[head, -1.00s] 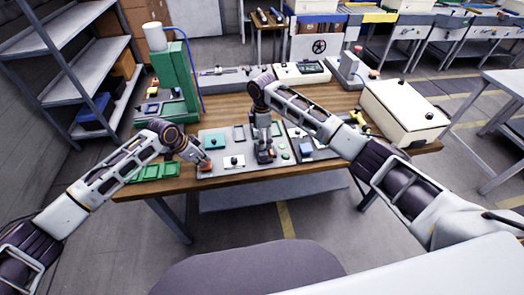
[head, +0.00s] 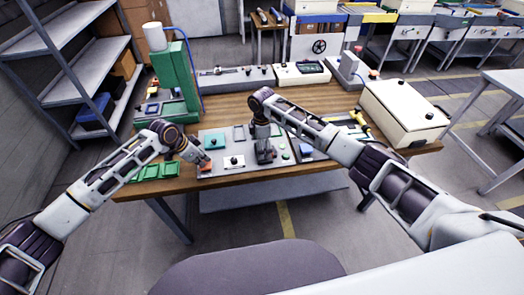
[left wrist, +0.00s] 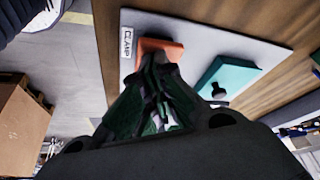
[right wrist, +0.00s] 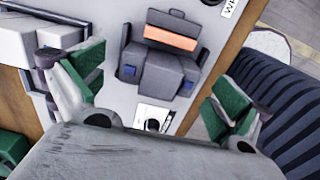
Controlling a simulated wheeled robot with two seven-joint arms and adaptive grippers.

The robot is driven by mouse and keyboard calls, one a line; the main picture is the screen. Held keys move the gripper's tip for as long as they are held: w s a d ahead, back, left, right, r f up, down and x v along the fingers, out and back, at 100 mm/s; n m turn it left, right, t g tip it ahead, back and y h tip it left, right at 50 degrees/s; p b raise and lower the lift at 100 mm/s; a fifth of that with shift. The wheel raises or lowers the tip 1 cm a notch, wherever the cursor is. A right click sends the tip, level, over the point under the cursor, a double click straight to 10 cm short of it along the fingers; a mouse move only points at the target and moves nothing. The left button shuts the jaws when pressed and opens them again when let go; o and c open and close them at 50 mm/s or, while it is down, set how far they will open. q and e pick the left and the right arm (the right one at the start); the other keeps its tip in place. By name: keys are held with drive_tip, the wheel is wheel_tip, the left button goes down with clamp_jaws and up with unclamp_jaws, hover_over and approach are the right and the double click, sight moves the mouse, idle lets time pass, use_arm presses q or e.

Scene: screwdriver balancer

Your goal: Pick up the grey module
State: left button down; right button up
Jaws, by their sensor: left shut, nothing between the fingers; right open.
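The grey module (right wrist: 160,72), a dark block with an orange band and blue bits at its sides, lies on the light board in the right wrist view. My right gripper (right wrist: 145,80) is open, with one green-padded finger on each side of the module and gaps between. In the head view the right gripper (head: 264,148) is over the board and largely hides the module. My left gripper (left wrist: 160,75) is shut and empty, its tips at the orange block (left wrist: 160,47) beside the "CLAMP" label. I cannot tell whether they touch. It also shows in the head view (head: 200,159).
The board (head: 226,171) also holds a teal block (head: 215,143) and a black knob. Green trays (head: 155,171) lie at the table's left, a green column machine (head: 175,85) stands behind them, and a cream case (head: 402,110) sits at the right.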

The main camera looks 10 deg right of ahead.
use_arm(q)
drive_tip(key=shift+f, duration=0.1)
use_arm(e)
drive_tip(key=c, duration=1.2)
drive_tip(key=shift+c, duration=0.2)
drive_tip(key=shift+r, duration=5.05)
drive_tip(key=shift+r, duration=0.15)
drive_tip(key=shift+r, duration=2.35)
